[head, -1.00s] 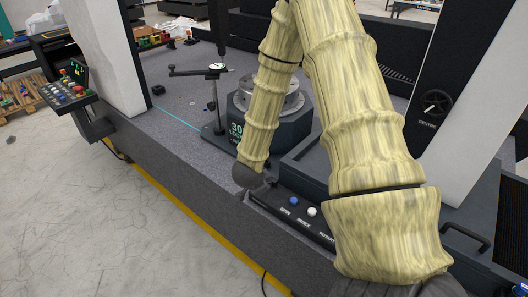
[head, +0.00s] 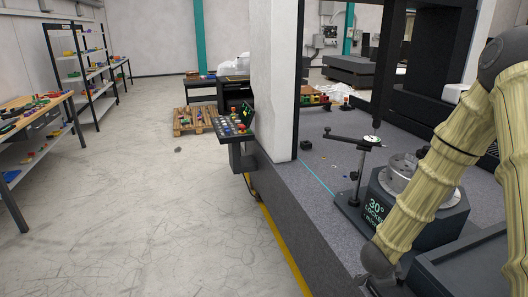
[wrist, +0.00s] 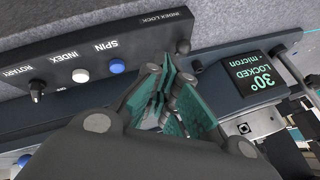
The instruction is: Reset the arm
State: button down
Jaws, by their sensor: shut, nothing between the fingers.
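My arm (head: 430,190), in a pale yellow ribbed cover, reaches down at the right of the head view over the granite bed. My gripper (wrist: 172,90) shows in the wrist view with its green-padded fingers shut and empty. It is beside a dark control strip (wrist: 145,42) with a blue button (wrist: 117,66), a white button (wrist: 81,75) and a small toggle (wrist: 36,89). Whether the fingertips touch anything cannot be told. The fingers are hidden in the head view.
The rotary table (head: 415,215) reads 30° LOCKED; its display also shows in the wrist view (wrist: 262,82). An indicator stand (head: 355,170) is beside it. A white column (head: 272,80) and button console (head: 232,127) stand left. The floor (head: 150,220) at left is open.

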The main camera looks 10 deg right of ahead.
jog(key=s+a+f+n+g+y, duration=0.1)
jog(key=s+a+f+n+y, duration=0.2)
jog(key=s+a+f+n, duration=0.7)
jog(key=s+a+f+n+g+y, duration=0.2)
jog(key=s+a+f+n, duration=0.8)
jog(key=s+a, duration=0.5)
jog(key=shift+s+a+f+n+y, duration=0.4)
jog(key=shift+s+n+y, duration=0.15)
jog(key=shift+s, duration=0.2)
jog(key=shift+d, duration=0.15)
